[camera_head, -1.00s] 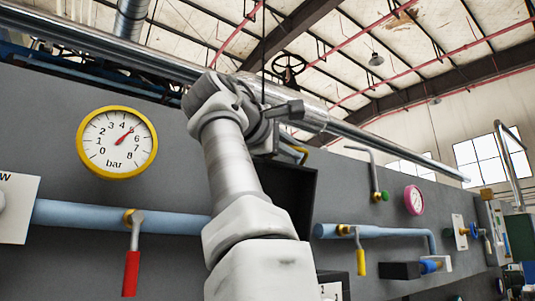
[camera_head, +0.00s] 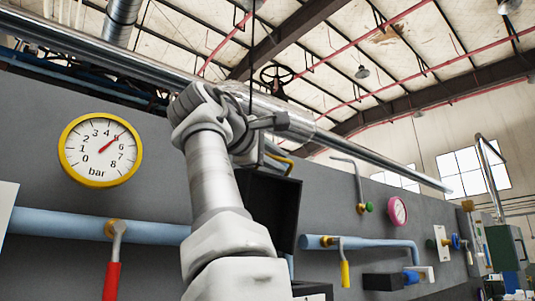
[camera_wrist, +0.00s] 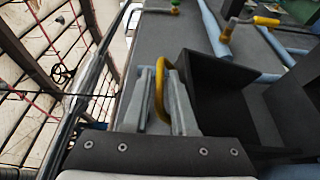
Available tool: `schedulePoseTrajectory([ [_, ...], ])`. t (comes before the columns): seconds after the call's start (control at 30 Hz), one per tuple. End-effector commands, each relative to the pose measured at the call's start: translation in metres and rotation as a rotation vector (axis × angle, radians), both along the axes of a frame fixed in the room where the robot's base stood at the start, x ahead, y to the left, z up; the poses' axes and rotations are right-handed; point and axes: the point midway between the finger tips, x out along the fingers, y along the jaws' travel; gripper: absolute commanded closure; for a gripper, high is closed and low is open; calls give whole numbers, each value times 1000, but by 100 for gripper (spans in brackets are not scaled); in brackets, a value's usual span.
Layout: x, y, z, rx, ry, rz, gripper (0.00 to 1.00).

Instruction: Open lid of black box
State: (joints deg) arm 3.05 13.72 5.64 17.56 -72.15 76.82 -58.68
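The black box (camera_head: 312,290) is mounted low on the grey wall, partly hidden by my arm. Its black lid (camera_head: 272,208) stands raised, its dark face showing right of my arm; the lid also shows in the wrist view (camera_wrist: 222,95). The lid's yellow handle (camera_head: 279,161) is at its upper edge. In the wrist view the yellow handle (camera_wrist: 159,92) passes between the two grey fingers of my gripper (camera_wrist: 163,95), one finger inside the loop. The fingers look closed on the handle bar. In the head view my gripper's fingertips are largely hidden.
A yellow-rimmed gauge (camera_head: 100,150) and a red-handled valve (camera_head: 112,280) are on the wall to the left. A blue pipe (camera_head: 365,244) with a yellow-handled valve (camera_head: 345,272) runs to the right. A thick metal pipe (camera_head: 350,142) passes above, close to my gripper.

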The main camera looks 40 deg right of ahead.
Motion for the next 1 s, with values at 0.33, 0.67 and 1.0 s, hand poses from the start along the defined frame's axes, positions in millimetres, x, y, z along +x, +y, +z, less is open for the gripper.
schedulePoseTrajectory([
  [0.33, -14, 32, -1, 1, 0, 6, 75],
  [0.67, -32, 73, -2, 1, 0, 6, 75],
  [1.0, -51, 116, -2, 0, 1, 6, 75],
])
